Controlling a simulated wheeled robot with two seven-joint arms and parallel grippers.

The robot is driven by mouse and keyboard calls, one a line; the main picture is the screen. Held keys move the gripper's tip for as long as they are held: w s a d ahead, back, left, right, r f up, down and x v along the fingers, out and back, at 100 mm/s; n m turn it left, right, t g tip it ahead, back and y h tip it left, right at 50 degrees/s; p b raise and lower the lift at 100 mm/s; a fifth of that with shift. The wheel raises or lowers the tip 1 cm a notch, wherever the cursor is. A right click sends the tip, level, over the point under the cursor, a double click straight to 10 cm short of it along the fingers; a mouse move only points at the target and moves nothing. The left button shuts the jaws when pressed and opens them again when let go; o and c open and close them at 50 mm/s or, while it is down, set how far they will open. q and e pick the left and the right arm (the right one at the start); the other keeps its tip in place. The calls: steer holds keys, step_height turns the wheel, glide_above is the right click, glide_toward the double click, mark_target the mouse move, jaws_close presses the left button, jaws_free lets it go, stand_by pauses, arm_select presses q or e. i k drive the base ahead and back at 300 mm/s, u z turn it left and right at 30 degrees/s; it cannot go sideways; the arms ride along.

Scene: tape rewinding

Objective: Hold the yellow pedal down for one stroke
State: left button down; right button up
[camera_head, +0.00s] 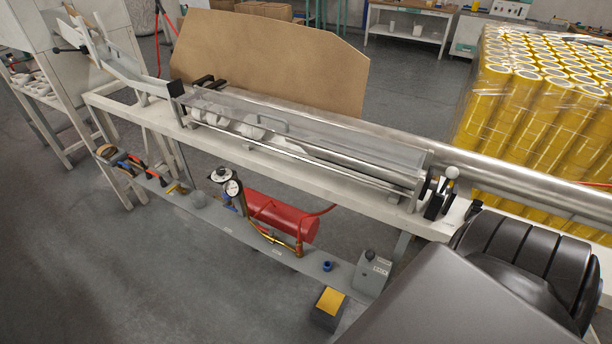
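The yellow pedal (331,300) is a small yellow plate on top of a dark block. It sits low, at the right end of the grey lower shelf under the rewinding machine. Nothing covers its top face. A large dark grey part of my own right arm fills the lower right corner, to the right of the pedal and apart from it in the picture. Neither gripper's fingers show. Whether the pedal is pressed I cannot tell for sure; its top looks slightly tilted.
A grey box (372,273) stands just behind the pedal. A red tank (282,216) and a gauge (233,188) are farther left. The machine's long bench (330,180) runs above the shelf. Stacked yellow rolls (545,110) stand at right. Floor left of the pedal is clear.

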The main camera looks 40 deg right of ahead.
mark_target(330, 301)
steer(key=i, duration=0.9)
steer(key=z, duration=4.4)
steer(key=k, duration=0.85)
steer(key=u, duration=1.05)
steer(key=i, duration=0.5)
steer(key=z, duration=0.05)
